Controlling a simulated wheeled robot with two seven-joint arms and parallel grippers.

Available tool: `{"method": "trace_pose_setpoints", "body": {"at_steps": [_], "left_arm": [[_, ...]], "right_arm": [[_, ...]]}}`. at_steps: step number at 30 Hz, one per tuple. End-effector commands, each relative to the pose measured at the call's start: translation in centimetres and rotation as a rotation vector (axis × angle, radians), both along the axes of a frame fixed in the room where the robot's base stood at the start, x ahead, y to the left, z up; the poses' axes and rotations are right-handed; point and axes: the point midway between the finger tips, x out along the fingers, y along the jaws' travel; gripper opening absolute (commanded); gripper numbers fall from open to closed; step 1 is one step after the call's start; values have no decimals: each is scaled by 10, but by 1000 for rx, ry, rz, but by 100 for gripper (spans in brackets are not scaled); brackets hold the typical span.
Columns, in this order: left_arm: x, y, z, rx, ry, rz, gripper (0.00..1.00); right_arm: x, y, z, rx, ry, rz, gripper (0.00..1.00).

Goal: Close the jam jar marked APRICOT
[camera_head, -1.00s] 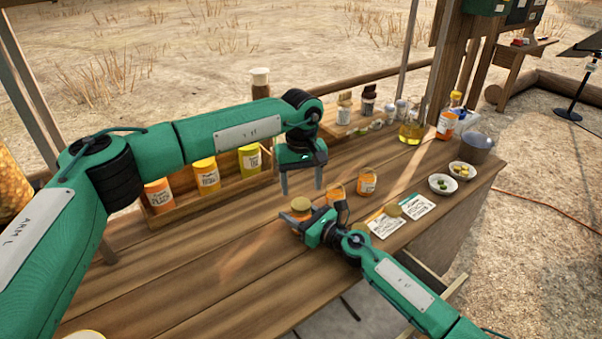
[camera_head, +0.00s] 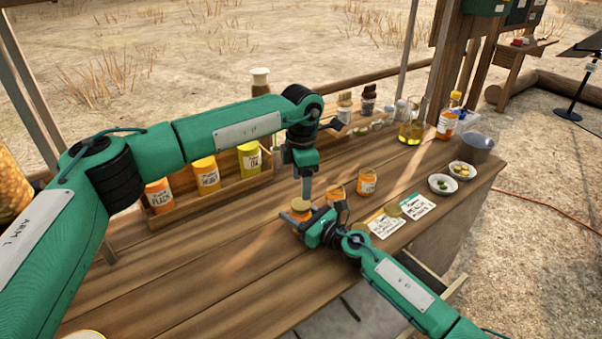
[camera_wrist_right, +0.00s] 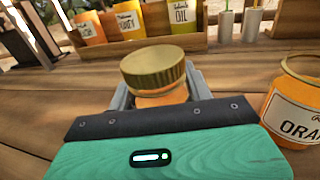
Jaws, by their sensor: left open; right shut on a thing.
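A jar with a gold lid (camera_head: 300,204) stands on the wooden table. My right gripper (camera_head: 302,222) is shut around its orange body, which shows below the lid in the right wrist view (camera_wrist_right: 165,98). The gold lid (camera_wrist_right: 153,68) sits on top there; I cannot tell whether it is tight. The held jar's label is hidden, so I cannot read APRICOT. My left gripper (camera_head: 307,192) points down just above or behind this lid. It is open, seen edge-on with its fingers in line. I cannot tell whether it touches the lid.
An orange jar lettered ORAN (camera_wrist_right: 297,112) stands close to the right of the held jar, with another orange jar (camera_head: 367,181) beyond. A wooden crate (camera_head: 213,197) holds several jars behind. Cards (camera_head: 384,224) and two small bowls (camera_head: 442,184) lie to the right. The table's front left is clear.

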Motion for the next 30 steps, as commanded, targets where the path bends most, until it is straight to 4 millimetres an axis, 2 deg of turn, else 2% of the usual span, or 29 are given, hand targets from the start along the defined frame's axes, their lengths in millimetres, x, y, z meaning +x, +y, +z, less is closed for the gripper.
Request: {"method": "trace_pose_setpoints", "body": {"at_steps": [30], "left_arm": [[0,0,10,2,-1,1636,64]], "right_arm": [[0,0,0,0,0,0,0]]}}
